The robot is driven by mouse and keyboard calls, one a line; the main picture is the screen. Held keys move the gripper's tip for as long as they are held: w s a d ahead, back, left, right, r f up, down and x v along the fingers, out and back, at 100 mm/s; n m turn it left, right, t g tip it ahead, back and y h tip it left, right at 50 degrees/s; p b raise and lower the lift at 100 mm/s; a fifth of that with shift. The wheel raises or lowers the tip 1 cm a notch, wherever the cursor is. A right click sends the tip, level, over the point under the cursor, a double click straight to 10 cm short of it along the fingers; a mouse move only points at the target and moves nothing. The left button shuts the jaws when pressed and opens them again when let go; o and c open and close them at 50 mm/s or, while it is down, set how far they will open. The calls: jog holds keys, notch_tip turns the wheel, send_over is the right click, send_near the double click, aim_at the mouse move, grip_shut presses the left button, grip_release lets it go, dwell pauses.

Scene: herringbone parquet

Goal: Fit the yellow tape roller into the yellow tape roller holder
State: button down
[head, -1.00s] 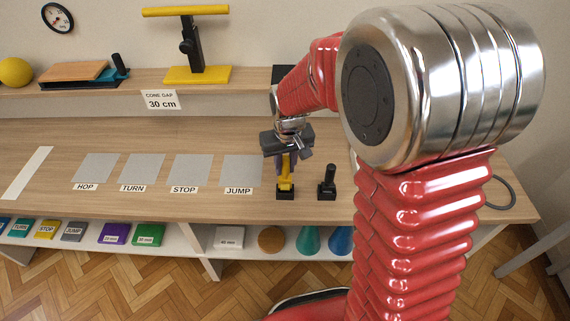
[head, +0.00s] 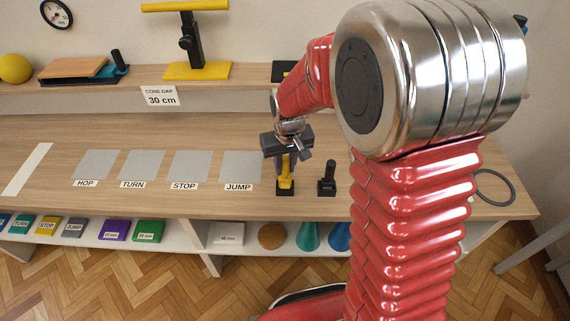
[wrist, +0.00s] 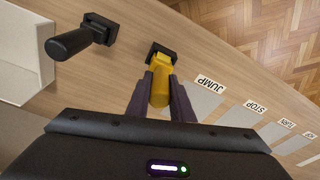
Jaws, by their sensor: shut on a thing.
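The yellow tape roller (head: 286,176) stands upright near the table's front edge, right of the JUMP square. My gripper (head: 284,162) reaches down onto it from above. In the wrist view its dark purple fingers (wrist: 161,88) are shut on the yellow roller (wrist: 160,84), one on each side. The roller's lower end meets a small black square base (head: 285,190), which also shows in the wrist view (wrist: 158,49). I cannot tell whether that base is the yellow tape roller holder or whether the roller is fully seated in it.
A black upright handle on a black base (head: 327,178) stands close to the right. Grey squares labelled HOP, TURN, STOP and JUMP (head: 240,166) lie to the left. A yellow stand (head: 196,70) is on the back shelf. My arm hides the table's right part.

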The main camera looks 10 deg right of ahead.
jog(key=shift+f, duration=0.7)
jog(key=c, duration=1.5)
grip_release()
jog(key=shift+r, duration=0.15)
jog(key=r, duration=0.4)
jog(key=s+r, duration=0.1)
jog(key=r, duration=0.4)
jog(key=s+r, duration=0.1)
jog(key=r, duration=0.3)
jog(key=shift+d+r, duration=0.1)
jog(key=shift+r, duration=0.05)
jog(key=shift+s+d+r+m+t, duration=0.15)
jog(key=shift+s+d+r+t, duration=0.8)
jog(key=shift+s, duration=2.35)
jog(key=shift+s+d+r+m+t, duration=0.1)
jog(key=shift+s+r+m+t, duration=0.15)
jog(key=shift+s+r, duration=2.2)
jog(key=shift+s+d+r+m+t, duration=0.1)
jog(key=shift+s+d+r+t, duration=0.45)
jog(key=shift+s, duration=3.6)
jog(key=shift+f, duration=0.15)
